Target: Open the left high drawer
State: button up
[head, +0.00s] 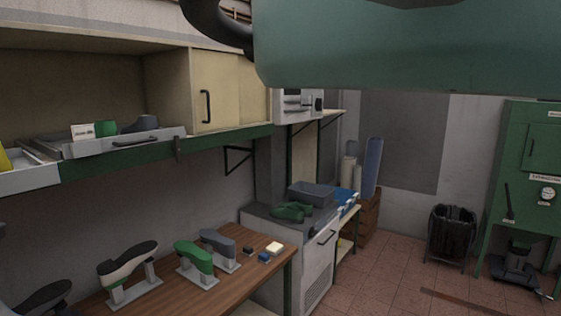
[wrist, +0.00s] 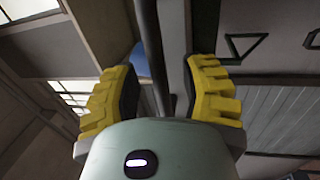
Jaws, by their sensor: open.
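In the head view, a pale grey high drawer (head: 70,150) stands out from the shelf under the cupboards, with a dark bar handle (head: 136,141) on its front. Another pale drawer (head: 28,178) shows at the far left edge, cut off by the picture. In the wrist view, my gripper (wrist: 160,88) has its two yellow-padded fingers apart. A dark handle bar (wrist: 152,50) runs between them, along a light grey drawer front (wrist: 177,40). I cannot tell whether either finger touches the bar, or which drawer it belongs to.
A green mug (head: 105,128), a white card (head: 82,131) and a dark shoe-shaped thing (head: 141,124) are in the drawer. Below is a wooden bench (head: 205,284) with shoe lasts. A cupboard door (head: 215,90) is shut beside the drawer. Open floor (head: 385,270) lies to the right.

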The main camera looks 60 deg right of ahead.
jog(key=s+f, duration=0.1)
jog(key=s, duration=0.6)
jog(key=shift+s+f, duration=0.2)
jog(key=shift+f, duration=0.05)
dwell(0.3)
jog(key=shift+d, duration=0.1)
